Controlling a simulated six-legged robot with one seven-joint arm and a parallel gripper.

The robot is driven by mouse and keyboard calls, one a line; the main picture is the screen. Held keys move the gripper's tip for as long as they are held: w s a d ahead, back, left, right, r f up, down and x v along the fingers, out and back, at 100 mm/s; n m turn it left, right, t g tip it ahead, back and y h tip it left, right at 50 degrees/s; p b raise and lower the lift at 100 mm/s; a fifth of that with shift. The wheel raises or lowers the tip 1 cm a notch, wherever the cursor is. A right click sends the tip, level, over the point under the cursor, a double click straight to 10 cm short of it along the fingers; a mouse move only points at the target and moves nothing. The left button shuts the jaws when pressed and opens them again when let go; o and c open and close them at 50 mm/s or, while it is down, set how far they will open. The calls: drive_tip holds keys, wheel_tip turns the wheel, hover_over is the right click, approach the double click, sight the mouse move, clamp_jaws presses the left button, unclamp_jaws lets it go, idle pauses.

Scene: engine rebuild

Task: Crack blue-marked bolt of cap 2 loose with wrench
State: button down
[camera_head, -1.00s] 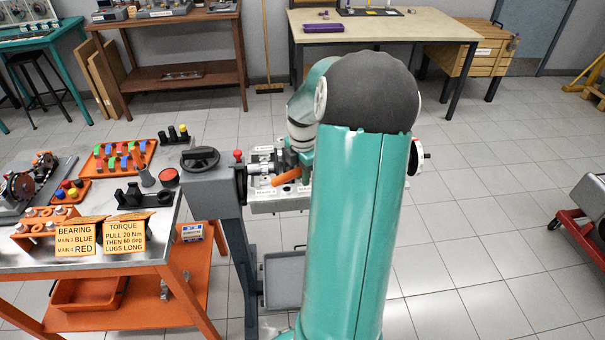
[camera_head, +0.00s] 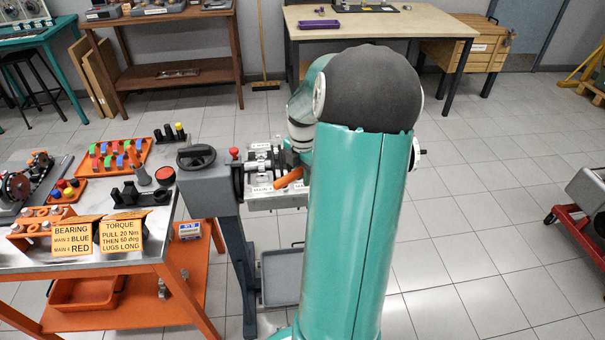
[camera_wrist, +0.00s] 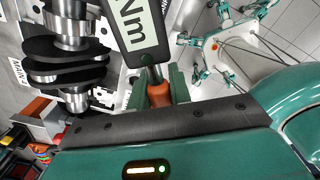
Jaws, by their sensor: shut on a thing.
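The torque wrench shows in the wrist view as a dark head with a pale Nm panel (camera_wrist: 137,20), a metal shaft and an orange handle (camera_wrist: 159,94). My gripper (camera_wrist: 160,88) is shut around that handle. In the head view the orange handle (camera_head: 289,178) slants over the engine block (camera_head: 272,200), and my arm hides my gripper. The crankshaft (camera_wrist: 70,65), with dark webs and bright journals, lies left of the wrench in the wrist view. Cap 2 and its blue-marked bolt cannot be picked out. The wrench's working end is out of view.
A grey engine stand (camera_head: 212,195) carries the block. A bench (camera_head: 70,262) at left holds trays, coloured parts and two orange signs (camera_head: 122,235). A grey tray (camera_head: 281,278) is below the block. A red wheeled carriage (camera_head: 580,225) stands far right. The floor between is clear.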

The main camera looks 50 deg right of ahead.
drive_tip(key=shift+s+a+n, duration=0.15)
drive_tip(key=shift+s+n, duration=0.35)
drive_tip(key=shift+s, duration=0.2)
drive_tip(key=shift+s, duration=0.1)
drive_tip(key=shift+s+n, duration=0.6)
drive_tip(key=shift+s, duration=0.1)
drive_tip(key=shift+s, duration=0.2)
drive_tip(key=shift+s+n, duration=0.5)
drive_tip(key=shift+s, duration=0.15)
drive_tip(key=shift+s, duration=0.15)
idle(0.3)
drive_tip(key=shift+s+n, duration=0.6)
drive_tip(key=shift+s, duration=0.05)
